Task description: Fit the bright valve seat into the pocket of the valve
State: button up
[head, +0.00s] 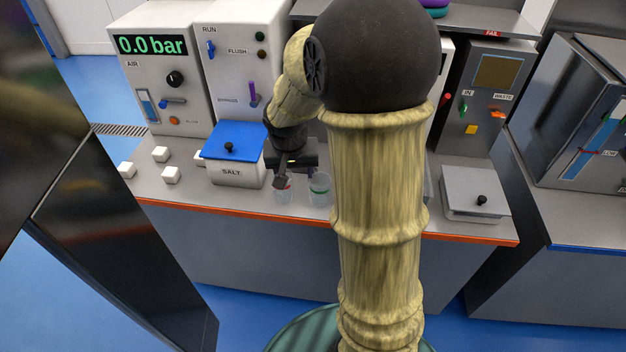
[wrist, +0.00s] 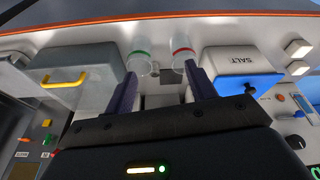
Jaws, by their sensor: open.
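My gripper (wrist: 163,82) is open in the wrist view, its two dark fingers apart above the bench top. A small pale grey block-like shape (wrist: 161,100) shows between the fingers, partly hidden by my gripper body; I cannot tell what it is. In the head view my gripper (head: 284,178) is over the bench beside the salt box, close above the clear cups. I cannot make out the bright valve seat or the valve with its pocket in either view. My arm hides the middle of the bench in the head view.
A clear cup with a red band (wrist: 183,52) and one with a green band (wrist: 139,61) stand near the bench's front edge. The salt box (head: 236,172) has a blue lid. White cubes (head: 160,154) lie left. A grey box with a yellow handle (wrist: 76,65) flanks the cups.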

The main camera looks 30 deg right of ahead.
jog(key=w+d+f+m+h+b, duration=0.1)
jog(key=w+d+m, duration=0.2)
jog(key=w+d, duration=0.3)
jog(key=shift+w+d+m+h, duration=0.3)
jog(key=shift+w+m, duration=0.1)
jog(key=shift+w, duration=0.65)
jog(key=shift+f, duration=0.15)
jog(key=x, duration=1.2)
jog(key=shift+w, duration=0.2)
jog(key=shift+w+p+x, duration=0.2)
jog(key=shift+p+x, duration=0.1)
jog(key=shift+x, duration=1)
jog(key=shift+w+p+x, duration=0.15)
jog(key=shift+p+x, duration=0.15)
jog(key=shift+x, duration=1)
